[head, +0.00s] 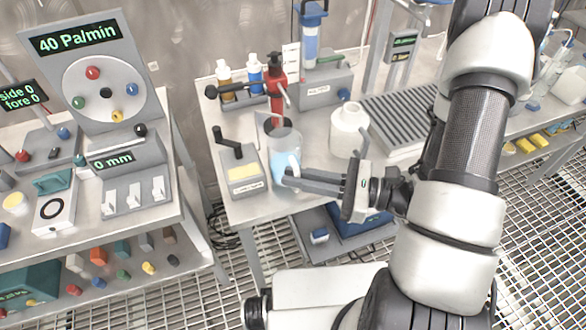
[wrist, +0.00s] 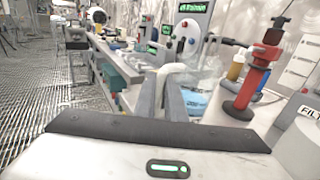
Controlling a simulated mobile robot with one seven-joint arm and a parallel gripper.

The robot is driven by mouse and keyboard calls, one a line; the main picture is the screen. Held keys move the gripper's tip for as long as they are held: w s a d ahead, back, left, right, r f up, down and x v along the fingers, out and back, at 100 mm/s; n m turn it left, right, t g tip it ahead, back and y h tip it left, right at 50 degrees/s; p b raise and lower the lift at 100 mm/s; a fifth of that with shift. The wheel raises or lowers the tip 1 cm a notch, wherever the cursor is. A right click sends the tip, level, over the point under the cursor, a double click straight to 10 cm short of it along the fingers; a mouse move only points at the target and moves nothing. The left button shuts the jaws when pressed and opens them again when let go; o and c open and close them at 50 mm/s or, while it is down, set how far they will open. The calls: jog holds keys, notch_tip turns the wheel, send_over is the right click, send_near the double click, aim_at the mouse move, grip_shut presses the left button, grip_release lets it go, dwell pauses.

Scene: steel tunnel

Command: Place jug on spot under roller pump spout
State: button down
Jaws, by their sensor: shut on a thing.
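The jug (head: 285,146) is clear, with pale blue liquid in its lower part. It stands upright at the near part of the middle bench, and it also shows in the wrist view (wrist: 196,98). My gripper (head: 290,176) reaches in from the right and is shut on the jug's near side, probably at its handle. A red hand pump (head: 277,82) with a black lever stands behind the jug; it is at the right in the wrist view (wrist: 250,84). A grey box with a black crank (head: 244,168) stands just left of the jug. I cannot tell which one is the roller pump. The spot is not clearly visible.
A white bottle (head: 349,132) stands close right of the jug. Amber (head: 225,78) and blue (head: 255,76) bottles and a blue filter unit (head: 311,38) stand behind. A ribbed grey tray (head: 398,118) lies right. A gauge panel (head: 92,80) stands on the left bench.

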jog(key=w, duration=0.1)
jog(key=w+a, duration=0.1)
jog(key=w, duration=0.1)
jog(key=shift+w, duration=0.15)
jog(key=shift+f+b, duration=0.3)
jog(key=shift+f, duration=0.4)
jog(key=shift+f, duration=0.15)
jog(key=c, duration=1.8)
grip_release()
jog(key=shift+f, duration=0.1)
